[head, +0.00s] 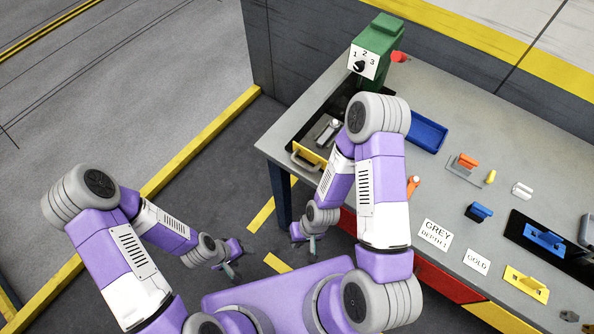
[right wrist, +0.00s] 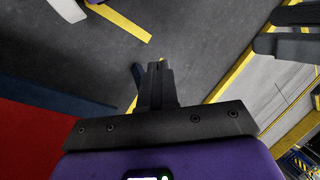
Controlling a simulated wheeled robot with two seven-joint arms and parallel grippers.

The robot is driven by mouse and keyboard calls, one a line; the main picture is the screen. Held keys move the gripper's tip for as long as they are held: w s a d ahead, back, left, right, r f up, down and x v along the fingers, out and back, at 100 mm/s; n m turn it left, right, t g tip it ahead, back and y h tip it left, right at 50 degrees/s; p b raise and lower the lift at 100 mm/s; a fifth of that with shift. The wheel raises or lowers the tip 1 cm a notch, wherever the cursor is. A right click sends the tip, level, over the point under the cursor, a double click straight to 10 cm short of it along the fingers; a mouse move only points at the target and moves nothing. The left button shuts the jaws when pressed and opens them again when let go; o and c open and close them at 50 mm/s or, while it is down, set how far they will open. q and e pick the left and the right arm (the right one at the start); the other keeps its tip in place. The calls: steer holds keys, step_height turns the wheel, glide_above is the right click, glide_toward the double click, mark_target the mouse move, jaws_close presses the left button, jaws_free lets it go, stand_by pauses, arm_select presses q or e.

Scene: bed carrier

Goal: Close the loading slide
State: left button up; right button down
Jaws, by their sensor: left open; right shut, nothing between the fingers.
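The loading slide has a yellow front plate (head: 311,154) with a grey pull handle (head: 303,163), at the left end of the bench near its front edge. A grey metal block (head: 328,128) sits behind the plate, and a dark track runs back towards a green machine (head: 378,45). My right arm hides part of the slide's right side. My right gripper (head: 312,244) is low in front of the bench, below the handle and apart from it; its fingers are together and empty in the right wrist view (right wrist: 157,86). My left gripper (head: 231,270) is open and empty over the floor, further left.
The green machine has a numbered dial (head: 360,66) and a red knob (head: 399,57). A blue tray (head: 427,132), coloured blocks and label cards (head: 434,234) lie on the bench to the right. The floor left of the bench is clear.

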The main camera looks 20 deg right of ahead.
steer(key=w+a+r+n+t+h+p, duration=0.2)
steer(key=r+n+h, duration=0.2)
steer(key=r+n, duration=0.4)
steer(key=w+a+r+n+t+h+p, duration=0.1)
steer(key=w+r+n+t+h+p, duration=0.2)
steer(key=r+n, duration=0.55)
steer(key=w+a+r+n+t+h+p, duration=0.1)
steer(key=a+r+n+t+h, duration=0.1)
steer(key=r+n+h, duration=0.6)
steer(key=shift+w+d+f+n+y+b, duration=0.25)
steer(key=shift+w+d+f+n+y, duration=0.15)
steer(key=shift+w+d+f, duration=1.05)
steer(key=shift+w+d+f+n+y+b, duration=0.25)
steer(key=shift+w+d+f+y, duration=0.2)
steer(key=shift+w+d+f, duration=0.95)
steer(key=shift+w+d+f+n+y+b, duration=0.2)
steer(key=shift+w+d+f+n+y, duration=0.45)
steer(key=shift+d, duration=1.3)
steer(key=shift+w+f+m, duration=0.2)
steer(key=shift+w+m, duration=0.05)
steer(key=shift+w, duration=0.05)
